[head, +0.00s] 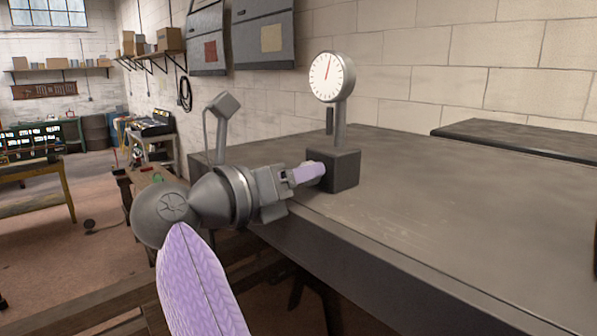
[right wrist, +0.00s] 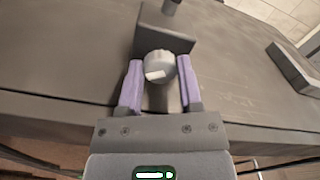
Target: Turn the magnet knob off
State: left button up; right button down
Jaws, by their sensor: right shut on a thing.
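The dark block (right wrist: 150,32) is just behind the knob. My left gripper is not in view.
The grey bench top (head: 450,215) is clear to the right of the block. A dark flat slab (head: 520,138) lies at the back right. A small angled grey stand (head: 222,110) rises at the bench's left end. The front edge runs below my arm.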

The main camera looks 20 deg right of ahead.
dwell(0.3)
jog(key=shift+c, duration=1.3)
grip_release()
jog(key=p+v, duration=0.2)
jog(key=v, duration=0.8)
